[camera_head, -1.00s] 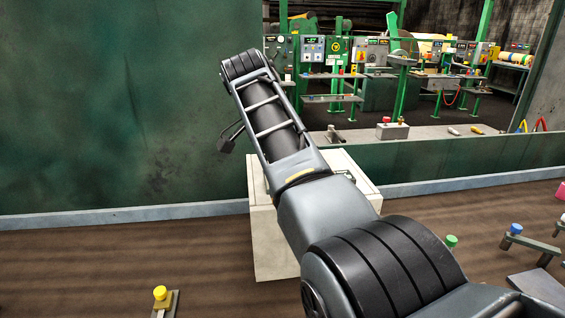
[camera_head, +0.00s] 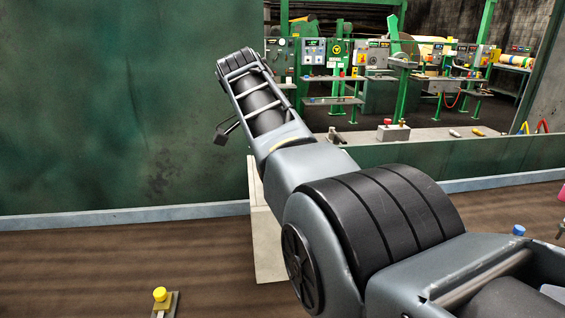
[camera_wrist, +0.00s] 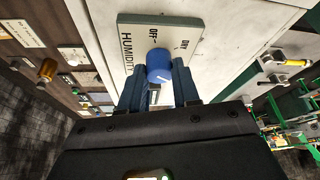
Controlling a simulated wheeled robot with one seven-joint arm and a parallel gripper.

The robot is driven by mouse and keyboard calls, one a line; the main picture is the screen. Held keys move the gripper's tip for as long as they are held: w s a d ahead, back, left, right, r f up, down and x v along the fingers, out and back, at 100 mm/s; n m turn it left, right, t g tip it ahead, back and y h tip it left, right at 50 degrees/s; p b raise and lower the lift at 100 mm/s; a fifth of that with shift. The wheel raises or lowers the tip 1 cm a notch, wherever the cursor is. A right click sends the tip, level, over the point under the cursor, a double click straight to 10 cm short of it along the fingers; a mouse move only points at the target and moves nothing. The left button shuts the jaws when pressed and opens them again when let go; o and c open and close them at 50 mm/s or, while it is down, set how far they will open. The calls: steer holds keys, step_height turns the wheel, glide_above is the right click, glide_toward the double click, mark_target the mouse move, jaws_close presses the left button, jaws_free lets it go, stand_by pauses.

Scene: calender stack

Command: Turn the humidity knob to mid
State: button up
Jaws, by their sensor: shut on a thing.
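The humidity knob (camera_wrist: 158,62) is a round blue dial in the wrist view, on a pale plate (camera_wrist: 190,30) lettered HUMIDITY. A white pointer line shows on the knob's lower right face. My gripper (camera_wrist: 158,70) has its two dark blue fingers on either side of the knob, shut on it. In the head view my arm hides the gripper, the knob and the plate.
The plate sits on a white cabinet (camera_head: 268,240), mostly behind my arm in the head view. A green wall (camera_head: 110,100) stands behind. A yellow-topped post (camera_head: 160,294) is at the lower left. In the wrist view, a yellow-handled fitting (camera_wrist: 290,62) is at the right.

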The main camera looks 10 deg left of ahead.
steer(key=shift+r, duration=0.1)
steer(key=o, duration=1.1)
steer(key=shift+c, duration=0.2)
steer(key=b+v, duration=0.1)
steer(key=v, duration=0.6)
steer(key=shift+r+b, duration=0.35)
steer(key=shift+b, duration=0.05)
steer(key=shift+s, duration=0.2)
